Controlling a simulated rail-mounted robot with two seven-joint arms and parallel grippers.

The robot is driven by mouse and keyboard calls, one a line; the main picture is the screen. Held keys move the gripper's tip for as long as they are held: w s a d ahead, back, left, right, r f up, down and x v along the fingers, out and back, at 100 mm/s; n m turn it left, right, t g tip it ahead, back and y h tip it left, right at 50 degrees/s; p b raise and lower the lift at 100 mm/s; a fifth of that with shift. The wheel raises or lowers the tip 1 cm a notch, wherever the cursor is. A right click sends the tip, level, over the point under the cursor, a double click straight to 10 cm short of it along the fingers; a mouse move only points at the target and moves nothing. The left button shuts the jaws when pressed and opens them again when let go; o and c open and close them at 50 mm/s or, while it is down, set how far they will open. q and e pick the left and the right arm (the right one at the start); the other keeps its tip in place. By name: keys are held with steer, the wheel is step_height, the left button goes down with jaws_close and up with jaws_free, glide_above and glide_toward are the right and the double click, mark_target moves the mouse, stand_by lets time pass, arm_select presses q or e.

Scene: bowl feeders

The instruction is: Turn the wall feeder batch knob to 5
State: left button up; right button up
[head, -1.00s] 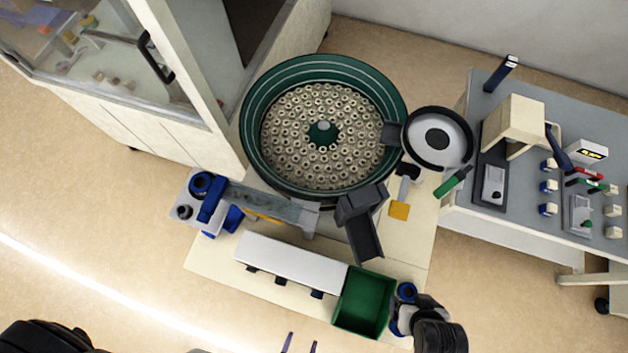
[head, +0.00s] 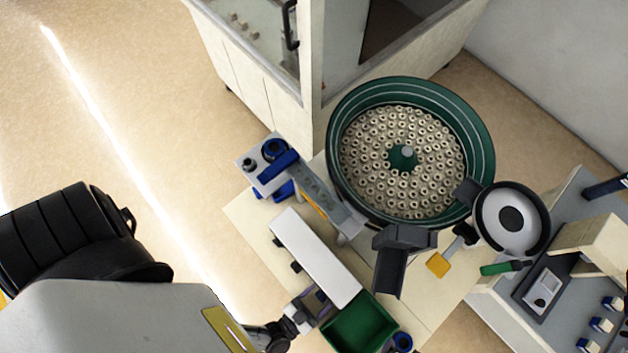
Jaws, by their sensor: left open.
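The large green bowl feeder (head: 480,130), full of small ring-shaped parts, stands in the upper middle of the head view. A long white box (head: 315,258) lies in front of it, with dark knobs (head: 296,267) along its near side. I cannot read any scale or tell which knob is the batch knob. My left gripper (head: 316,301) is open at the lower end of this box, beside the green bin. It covers the place of the lowest knob; contact cannot be made out. My right gripper cannot be made out.
A grey chute (head: 390,270) juts from the bowl. A small device with blue parts (head: 272,160) stands left. A cabinet (head: 255,75) stands behind.

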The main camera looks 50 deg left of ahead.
arm_select(q)
steer(key=c, duration=0.9)
steer(key=shift+n+b, duration=0.3)
steer(key=shift+n, duration=1.8)
steer(key=o, duration=0.9)
steer(key=s+b, duration=0.1)
steer(key=s, duration=1.2)
steer(key=shift+s+a+b, duration=0.3)
steer(key=shift+s+b, duration=0.05)
steer(key=shift+s, duration=0.05)
